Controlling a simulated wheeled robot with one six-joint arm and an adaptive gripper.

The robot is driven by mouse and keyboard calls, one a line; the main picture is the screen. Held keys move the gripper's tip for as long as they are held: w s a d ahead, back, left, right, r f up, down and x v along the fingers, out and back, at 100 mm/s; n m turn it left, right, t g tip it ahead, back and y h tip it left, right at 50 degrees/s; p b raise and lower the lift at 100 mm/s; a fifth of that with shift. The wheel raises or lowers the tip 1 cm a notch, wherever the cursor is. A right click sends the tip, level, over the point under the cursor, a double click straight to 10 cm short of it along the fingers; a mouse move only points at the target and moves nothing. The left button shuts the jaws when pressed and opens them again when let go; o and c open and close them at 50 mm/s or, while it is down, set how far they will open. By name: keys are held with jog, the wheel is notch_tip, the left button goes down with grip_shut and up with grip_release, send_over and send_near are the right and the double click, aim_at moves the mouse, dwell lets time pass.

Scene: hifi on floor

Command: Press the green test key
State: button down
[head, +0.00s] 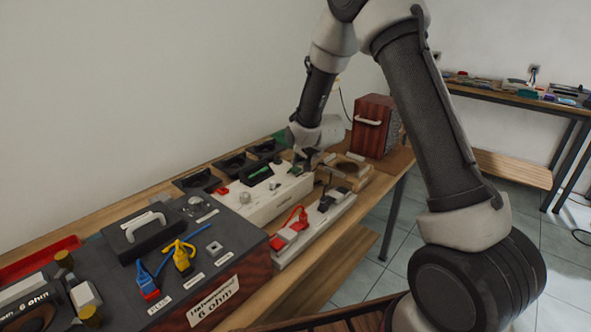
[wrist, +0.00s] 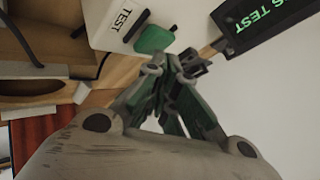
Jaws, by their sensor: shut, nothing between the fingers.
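The green test key (wrist: 155,39) shows in the wrist view beside a black "TEST" label (wrist: 123,22) on the white tester (wrist: 108,12). My gripper (wrist: 172,66) is shut and empty, its fingertips just below the key in that view. I cannot tell whether they touch the key. In the head view my gripper (head: 303,160) points down at the right end of the white tester (head: 262,202), where the arm and fingers largely hide the key. A black display (wrist: 257,24) with green lettering lies to the right of the key in the wrist view.
A dark case marked "6 ohm" (head: 232,262) with blue and yellow plugs stands at the front left. A power strip (head: 322,222) with a red plug runs along the bench edge. Black trays (head: 200,181) line the wall. A wooden speaker box (head: 373,125) stands behind my gripper.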

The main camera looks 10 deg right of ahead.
aim_at(298, 168)
jog(key=shift+f, duration=0.55)
dwell(0.5)
dwell(0.4)
jog(key=shift+r, duration=1.1)
jog(key=shift+r, duration=2.4)
